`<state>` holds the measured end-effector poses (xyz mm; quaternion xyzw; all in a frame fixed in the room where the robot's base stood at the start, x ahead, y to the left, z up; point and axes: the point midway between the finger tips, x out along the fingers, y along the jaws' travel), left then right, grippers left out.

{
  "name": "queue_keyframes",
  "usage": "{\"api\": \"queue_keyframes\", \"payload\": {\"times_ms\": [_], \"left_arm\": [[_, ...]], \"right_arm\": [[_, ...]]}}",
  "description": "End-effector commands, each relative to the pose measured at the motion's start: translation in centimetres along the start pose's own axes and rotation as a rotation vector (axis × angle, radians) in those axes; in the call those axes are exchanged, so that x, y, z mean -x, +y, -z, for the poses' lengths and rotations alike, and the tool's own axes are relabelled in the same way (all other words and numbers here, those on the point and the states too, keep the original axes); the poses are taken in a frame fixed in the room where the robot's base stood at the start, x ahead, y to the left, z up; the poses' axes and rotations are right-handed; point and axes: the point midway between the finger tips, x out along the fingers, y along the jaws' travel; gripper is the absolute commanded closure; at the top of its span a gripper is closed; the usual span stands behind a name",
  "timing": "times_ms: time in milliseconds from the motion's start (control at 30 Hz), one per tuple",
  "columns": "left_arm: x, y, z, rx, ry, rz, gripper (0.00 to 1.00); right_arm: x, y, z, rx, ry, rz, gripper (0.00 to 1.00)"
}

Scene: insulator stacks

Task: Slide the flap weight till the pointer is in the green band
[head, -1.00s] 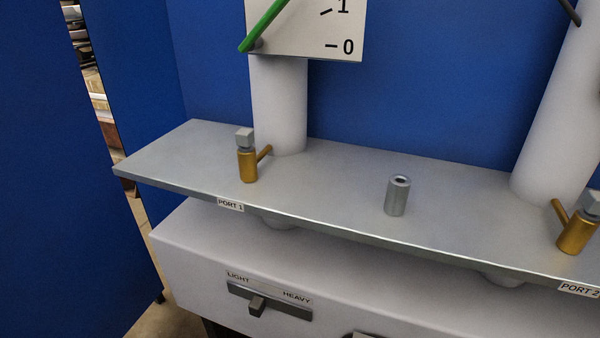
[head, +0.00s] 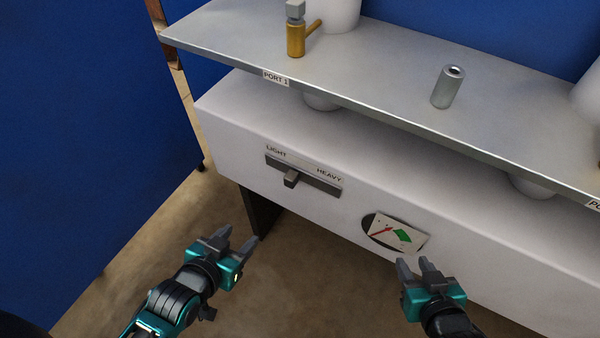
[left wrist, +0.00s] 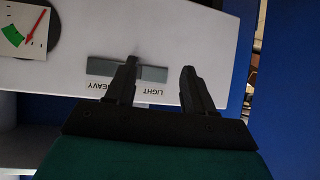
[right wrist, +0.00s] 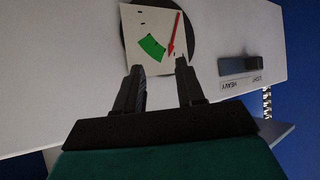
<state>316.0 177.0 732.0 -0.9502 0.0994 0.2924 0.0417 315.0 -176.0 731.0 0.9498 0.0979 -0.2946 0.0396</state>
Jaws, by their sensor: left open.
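The flap weight, a dark grey knob (head: 291,178), sits toward the LIGHT end of a slotted bar (head: 322,185) on the white cabinet front. The dial (head: 415,238) is lower right of it; its red pointer (head: 382,232) lies outside the green band (head: 403,236), to its left. The pointer also shows clear of the green in the right wrist view (right wrist: 174,36). My left gripper (head: 237,239) is open and empty, below and left of the knob. In the left wrist view a finger partly covers the bar (left wrist: 103,68). My right gripper (head: 415,264) is open and empty, just below the dial in the picture.
A grey metal shelf (head: 385,85) overhangs the cabinet (head: 230,115). On it stand a brass valve (head: 296,40) and a grey cylinder (head: 448,88). A blue wall (head: 80,130) is at the left. Open floor (head: 300,285) lies between my grippers.

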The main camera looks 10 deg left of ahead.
Motion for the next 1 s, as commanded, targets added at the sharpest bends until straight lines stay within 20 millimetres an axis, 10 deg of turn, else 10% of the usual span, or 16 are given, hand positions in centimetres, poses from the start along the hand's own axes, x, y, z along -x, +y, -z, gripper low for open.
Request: {"api": "queue_keyframes", "payload": {"times_ms": [400,1000], "left_arm": [[-4.0,1.1,0.0,-0.021,0.399,-0.076,0.47],[-6.0,2.4,3.2,-0.021,0.607,-0.136,0.47]], "right_arm": [[-5.8,-1.7,-6.6,-0.010,-0.003,0.044,0.62],[-7.7,-2.6,-7.2,-0.007,0.020,0.069,0.62]]}}
